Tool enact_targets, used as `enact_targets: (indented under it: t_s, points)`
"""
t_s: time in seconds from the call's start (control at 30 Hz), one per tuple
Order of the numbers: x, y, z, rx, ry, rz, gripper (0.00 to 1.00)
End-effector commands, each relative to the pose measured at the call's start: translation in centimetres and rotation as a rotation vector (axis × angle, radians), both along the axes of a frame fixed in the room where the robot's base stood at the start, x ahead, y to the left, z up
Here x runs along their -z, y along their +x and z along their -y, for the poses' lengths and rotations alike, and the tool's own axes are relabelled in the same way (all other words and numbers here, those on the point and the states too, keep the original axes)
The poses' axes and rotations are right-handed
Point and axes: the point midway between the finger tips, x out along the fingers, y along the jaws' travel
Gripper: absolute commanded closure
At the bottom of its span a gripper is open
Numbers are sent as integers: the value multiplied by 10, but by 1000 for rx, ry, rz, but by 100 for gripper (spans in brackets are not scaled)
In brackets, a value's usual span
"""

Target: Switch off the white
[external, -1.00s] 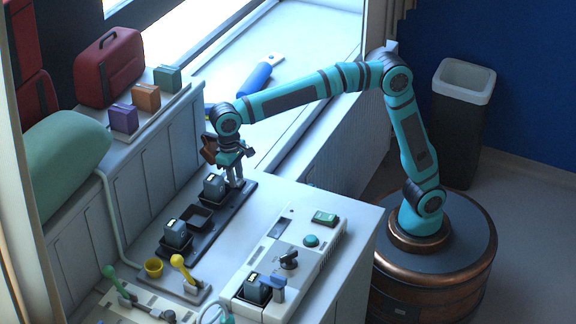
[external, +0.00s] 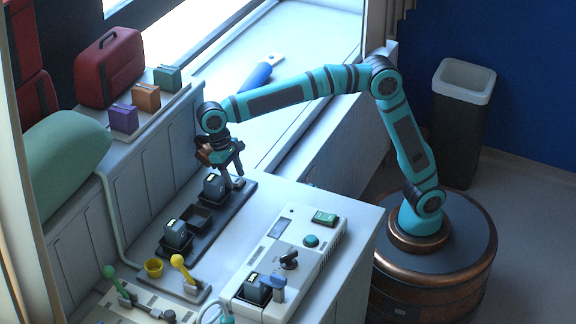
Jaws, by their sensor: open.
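A white console (external: 258,262) lies on the counter, with a green rocker (external: 325,217), a round green button (external: 311,240), a black knob (external: 289,259) and a blue lever (external: 279,283). A dark block sits in its front socket. My gripper (external: 233,180) is open, pointing down over the far end of a black tray (external: 208,235). It is away from the console and levers. A grey-black block (external: 214,187) is in the tray beside the fingers; contact cannot be told.
Red bag (external: 108,68), coloured boxes and a green roll (external: 65,155) line the left ledge. Counter between tray and console is clear.

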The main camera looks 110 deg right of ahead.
Motion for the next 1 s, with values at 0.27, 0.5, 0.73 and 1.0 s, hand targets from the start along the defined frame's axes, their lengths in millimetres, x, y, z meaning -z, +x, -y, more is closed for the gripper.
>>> enact_targets:
  t_s: [0.27, 0.5, 0.73, 1.0]
  points:
    - [-23, 0, 0, 0, 0, 3, 47]
    - [-66, 1, 0, 0, 0, 3, 47]
    - [-93, 1, 0, 0, 0, 1, 47]
    - [-100, 0, 0, 0, 1, -1, 47]
